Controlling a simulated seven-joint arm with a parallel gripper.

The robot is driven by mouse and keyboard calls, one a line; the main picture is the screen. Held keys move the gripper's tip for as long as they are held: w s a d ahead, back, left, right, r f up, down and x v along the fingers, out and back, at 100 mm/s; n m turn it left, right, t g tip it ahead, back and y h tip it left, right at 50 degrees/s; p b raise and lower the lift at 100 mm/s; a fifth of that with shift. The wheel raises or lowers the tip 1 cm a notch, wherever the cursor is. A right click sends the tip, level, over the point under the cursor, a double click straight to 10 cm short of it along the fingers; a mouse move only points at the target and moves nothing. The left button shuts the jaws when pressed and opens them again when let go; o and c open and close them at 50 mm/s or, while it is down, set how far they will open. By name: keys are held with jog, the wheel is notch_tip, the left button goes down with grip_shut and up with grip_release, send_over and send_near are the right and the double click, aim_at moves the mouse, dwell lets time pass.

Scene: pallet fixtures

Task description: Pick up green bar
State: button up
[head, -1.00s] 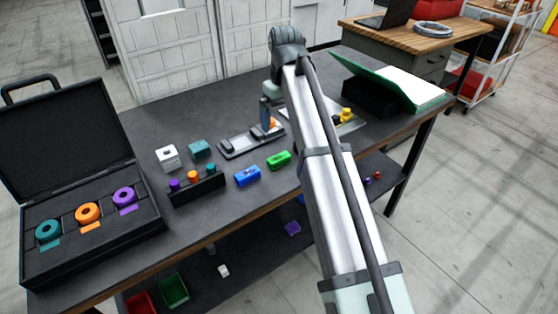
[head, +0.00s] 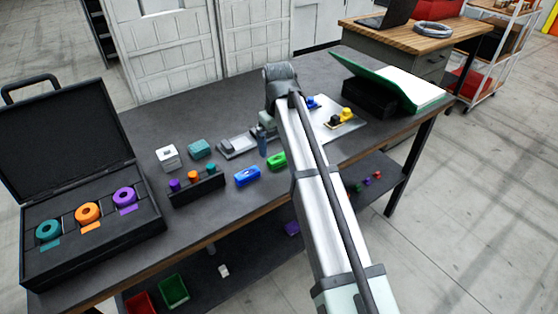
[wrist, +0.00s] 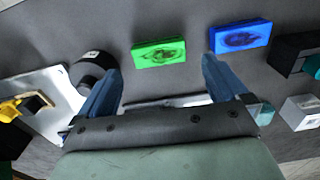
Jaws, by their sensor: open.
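The green bar (head: 277,160) lies on the dark table, partly hidden by my arm in the head view. In the wrist view the green bar (wrist: 158,53) lies whole and flat, beyond and between the fingertips. My gripper (wrist: 160,75) is open and empty, with its two blue fingers spread apart. A blue bar (head: 247,176) lies to the left of the green one. The blue bar (wrist: 240,36) is right of it in the wrist view.
A black holder (head: 197,190) with coloured pegs, a white block (head: 167,156) and a teal block (head: 200,148) stand to the left. A grey fixture plate (head: 236,148) lies behind. An open black case (head: 150,222) fills the table's left end. Bare table lies before the bars.

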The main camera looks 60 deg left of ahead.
aim_at(279, 157)
jog(key=shift+f, duration=2.4)
jog(key=shift+c, duration=0.3)
jog(key=c, duration=1)
